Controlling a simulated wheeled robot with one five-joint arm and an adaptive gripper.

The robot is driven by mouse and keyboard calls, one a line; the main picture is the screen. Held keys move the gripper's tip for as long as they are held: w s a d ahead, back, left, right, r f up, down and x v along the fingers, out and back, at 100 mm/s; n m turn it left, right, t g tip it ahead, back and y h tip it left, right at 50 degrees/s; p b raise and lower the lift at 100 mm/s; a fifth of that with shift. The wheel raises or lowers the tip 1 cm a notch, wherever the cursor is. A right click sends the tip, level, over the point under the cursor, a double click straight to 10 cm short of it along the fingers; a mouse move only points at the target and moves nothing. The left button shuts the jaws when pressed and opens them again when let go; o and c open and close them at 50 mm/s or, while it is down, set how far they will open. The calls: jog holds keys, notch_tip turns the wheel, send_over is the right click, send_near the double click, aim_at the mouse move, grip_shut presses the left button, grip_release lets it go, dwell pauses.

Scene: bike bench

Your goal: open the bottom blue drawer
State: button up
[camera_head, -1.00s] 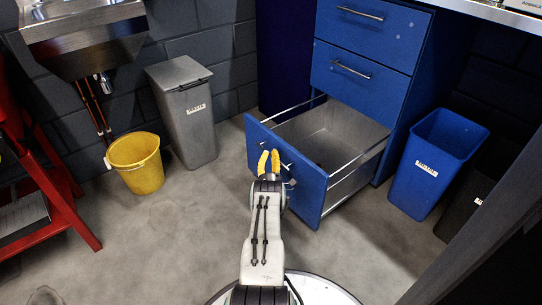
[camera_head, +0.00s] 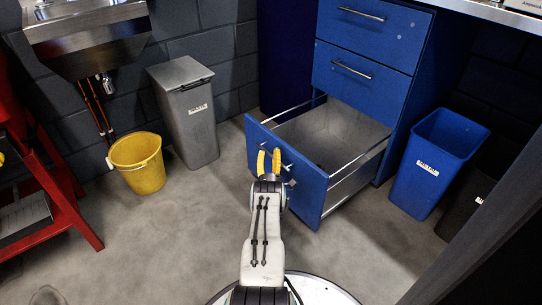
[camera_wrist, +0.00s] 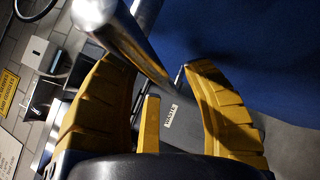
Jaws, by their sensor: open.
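The bottom blue drawer (camera_head: 292,180) stands pulled well out of the blue cabinet, and its grey inside shows. Its bar handle also shows in the wrist view (camera_wrist: 125,40), running slantwise just beyond and between the fingertips. My gripper (camera_head: 269,160) is at the drawer's front, with its yellow fingers spread apart. In the wrist view the open fingers (camera_wrist: 150,85) stand on both sides of the handle's line. I cannot tell whether they touch it. Part of the handle is hidden behind my gripper in the head view.
Two shut blue drawers (camera_head: 362,62) are above. A blue bin (camera_head: 436,165) stands right of the cabinet. A yellow bucket (camera_head: 138,165) and a grey lidded bin (camera_head: 186,115) stand left. A red frame (camera_head: 55,180) is at far left. The floor between is clear.

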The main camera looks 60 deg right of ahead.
jog(key=shift+f, duration=0.1)
jog(key=v, duration=0.7)
jog(key=shift+a, duration=0.2)
jog(key=shift+s, duration=0.15)
dwell(0.4)
